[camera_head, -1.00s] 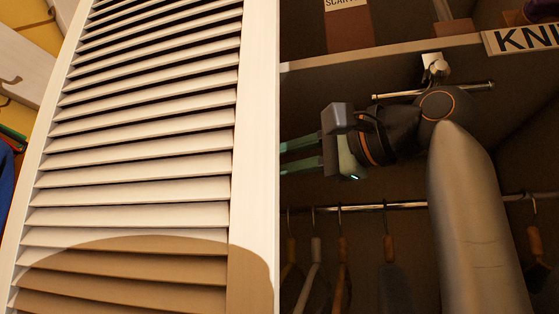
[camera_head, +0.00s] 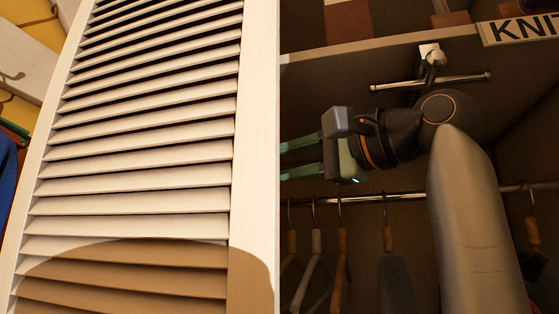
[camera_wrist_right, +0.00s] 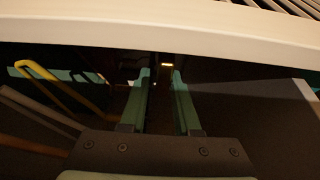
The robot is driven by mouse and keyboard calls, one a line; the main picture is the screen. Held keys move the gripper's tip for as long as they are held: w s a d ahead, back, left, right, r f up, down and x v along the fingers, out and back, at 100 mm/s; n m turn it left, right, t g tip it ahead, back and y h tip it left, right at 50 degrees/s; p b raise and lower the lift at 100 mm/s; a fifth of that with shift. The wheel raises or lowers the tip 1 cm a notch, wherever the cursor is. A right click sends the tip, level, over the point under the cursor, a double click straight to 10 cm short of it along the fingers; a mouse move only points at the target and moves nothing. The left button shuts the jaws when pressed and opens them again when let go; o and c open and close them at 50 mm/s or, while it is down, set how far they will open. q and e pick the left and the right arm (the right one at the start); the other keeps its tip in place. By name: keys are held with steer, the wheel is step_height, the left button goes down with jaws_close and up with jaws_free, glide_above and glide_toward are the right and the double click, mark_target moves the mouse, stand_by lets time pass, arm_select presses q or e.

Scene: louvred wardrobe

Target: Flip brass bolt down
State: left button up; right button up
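My right gripper (camera_head: 300,158) reaches in from the right inside the wardrobe, its two green fingers pointing left and running behind the edge of the white louvred door (camera_head: 254,150). The fingers are apart, with nothing seen between them. In the right wrist view the open gripper (camera_wrist_right: 164,78) shows its two fingers under the pale door edge (camera_wrist_right: 150,30). A small bright yellowish piece (camera_wrist_right: 167,64) lies just beyond the fingertips; I cannot tell whether it is the brass bolt. No brass bolt shows clearly in the head view. My left gripper is not in view.
A metal T-shaped bar (camera_head: 431,80) hangs under the shelf (camera_head: 385,45), just above my right wrist. Below runs a clothes rail (camera_head: 375,197) with several hangers. A "KNI" label (camera_head: 520,32) is on the shelf edge. The louvred door fills the left half.

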steer(key=o, duration=0.3)
steer(key=shift+w+f, duration=0.15)
steer(key=shift+o, duration=0.3)
steer(key=b+v, duration=0.3)
steer(key=v, duration=0.9)
steer(key=shift+s+d+b, duration=0.2)
steer(key=shift+s+b, duration=0.1)
steer(key=shift+a, duration=0.1)
